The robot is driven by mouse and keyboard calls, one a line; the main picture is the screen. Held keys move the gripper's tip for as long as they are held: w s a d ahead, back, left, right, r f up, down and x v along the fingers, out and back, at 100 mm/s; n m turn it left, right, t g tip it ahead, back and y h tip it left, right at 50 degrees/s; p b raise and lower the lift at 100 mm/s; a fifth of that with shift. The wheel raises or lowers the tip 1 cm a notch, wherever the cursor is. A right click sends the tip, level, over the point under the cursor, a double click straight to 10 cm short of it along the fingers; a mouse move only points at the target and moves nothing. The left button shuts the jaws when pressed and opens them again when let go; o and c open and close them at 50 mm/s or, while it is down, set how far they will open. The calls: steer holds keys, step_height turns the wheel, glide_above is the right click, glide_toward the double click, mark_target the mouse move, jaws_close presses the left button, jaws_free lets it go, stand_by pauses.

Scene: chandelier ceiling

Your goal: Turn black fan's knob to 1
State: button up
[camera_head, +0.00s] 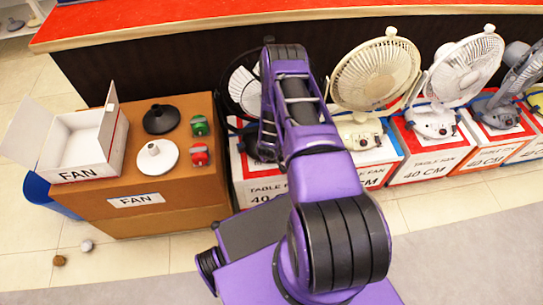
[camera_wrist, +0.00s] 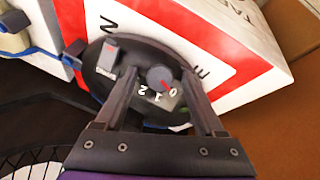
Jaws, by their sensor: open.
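The black fan (camera_head: 240,92) stands on a white and red box behind my arm, which hides much of it in the head view. In the wrist view its black base (camera_wrist: 135,55) carries a round dark knob (camera_wrist: 159,77). A red mark on the knob points toward the 0 of the printed numbers, with 1 and 2 beside it. My gripper (camera_wrist: 158,73) is open, with one finger on each side of the knob. Whether the fingers touch the knob I cannot tell. In the head view my gripper is hidden behind my arm.
Cream (camera_head: 377,72) and white (camera_head: 464,68) fans stand on boxes to the right. A brown cardboard box (camera_head: 190,198) on the left bears an open white box (camera_head: 75,143), lamp-like pieces and small red and green items. A red-topped counter (camera_head: 170,22) runs behind.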

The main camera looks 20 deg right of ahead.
jaws_close()
stand_by(0.3)
steer(key=m, duration=0.2)
steer(key=m+y, duration=0.1)
steer(key=shift+d+m, duration=0.2)
steer(key=shift+m, duration=0.2)
steer(key=shift+m+t+y, duration=0.4)
steer(key=shift+m+y, duration=0.4)
steer(key=shift+m, duration=1.2)
jaws_free()
